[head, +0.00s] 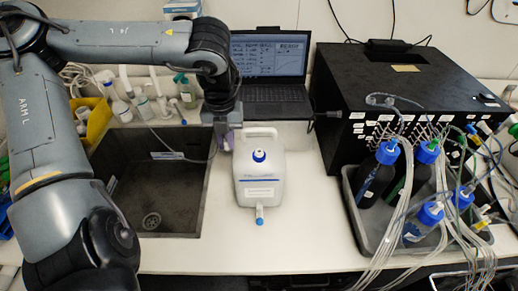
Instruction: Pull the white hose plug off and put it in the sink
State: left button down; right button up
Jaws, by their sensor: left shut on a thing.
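My left gripper (226,139) points down just behind and left of the handle of a white canister. It is shut on a small pale purple thing, mostly hidden by the fingers, and I cannot tell whether that is the hose plug. A thin hose (190,161) curves from near the fingers over the sink toward the bottles behind. The white canister (273,185) stands upright on the counter, with a blue cap on top and a pale blue-tipped spout at its front. The dark sink (160,185) is left of it and looks empty, with a round drain. My right gripper is not in view.
A laptop (267,60) stands open behind the canister. A large black box (395,80) and a grey tray (395,240) of blue-capped bottles with many tubes fill the right. Several bottles (140,103) stand behind the sink. Counter in front of the canister is clear.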

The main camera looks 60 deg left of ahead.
pick_arm(q)
jog(key=s+a+f+b, duration=1.1)
jog(key=s+f, duration=0.2)
jog(key=s, duration=0.1)
jog(key=s+a+f+b, duration=1)
jog(key=s+f+b, duration=0.1)
jog(key=s+f, duration=0.3)
jog(key=shift+s+a+f, duration=0.25)
jog(key=shift+s+a, duration=0.15)
dwell(0.4)
jog(key=shift+f, duration=0.15)
notch_tip(320, 180, down, 5)
jog(key=b, duration=0.3)
dwell(0.4)
jog(key=c, duration=1.1)
grip_release()
